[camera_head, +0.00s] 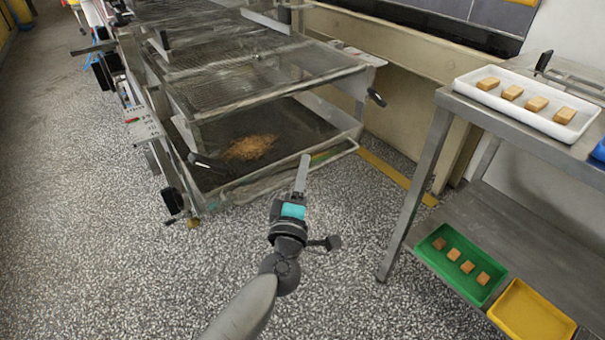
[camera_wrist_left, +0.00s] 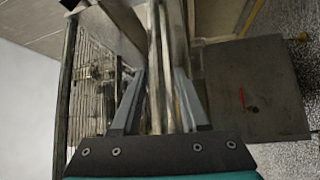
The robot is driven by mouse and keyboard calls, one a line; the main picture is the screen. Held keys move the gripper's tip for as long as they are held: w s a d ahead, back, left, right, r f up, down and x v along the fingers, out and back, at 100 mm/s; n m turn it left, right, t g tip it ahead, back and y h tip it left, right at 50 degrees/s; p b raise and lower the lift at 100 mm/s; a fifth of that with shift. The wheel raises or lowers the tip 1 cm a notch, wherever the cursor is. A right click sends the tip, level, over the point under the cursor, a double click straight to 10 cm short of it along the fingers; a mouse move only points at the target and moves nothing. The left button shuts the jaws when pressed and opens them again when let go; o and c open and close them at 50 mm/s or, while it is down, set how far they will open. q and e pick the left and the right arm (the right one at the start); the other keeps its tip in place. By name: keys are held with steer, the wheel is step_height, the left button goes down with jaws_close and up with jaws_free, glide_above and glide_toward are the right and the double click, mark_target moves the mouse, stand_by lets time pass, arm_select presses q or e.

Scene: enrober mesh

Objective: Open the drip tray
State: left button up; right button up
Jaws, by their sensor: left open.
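The drip tray (camera_head: 296,122) is a dark, wide tray low under the wire mesh belt (camera_head: 265,72), with a heap of orange-brown crumbs (camera_head: 251,147) on it. A pale metal bar (camera_head: 272,180) runs along its front edge. My left gripper (camera_head: 303,166) is at this front bar, right of its middle, pointing at the machine. In the left wrist view its fingers (camera_wrist_left: 159,76) are apart, with long metal bars (camera_wrist_left: 155,100) showing between them. I cannot tell whether they touch. My right gripper is not in view.
A steel table (camera_head: 475,112) stands at the right, with a white tray (camera_head: 545,122) of brown blocks on top. Its lower shelf holds a green tray (camera_head: 432,240) with blocks and a yellow tray (camera_head: 530,315). The speckled floor (camera_head: 120,270) in front is clear.

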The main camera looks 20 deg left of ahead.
arm_select(q)
jaws_close()
stand_by(0.3)
stand_by(1.1)
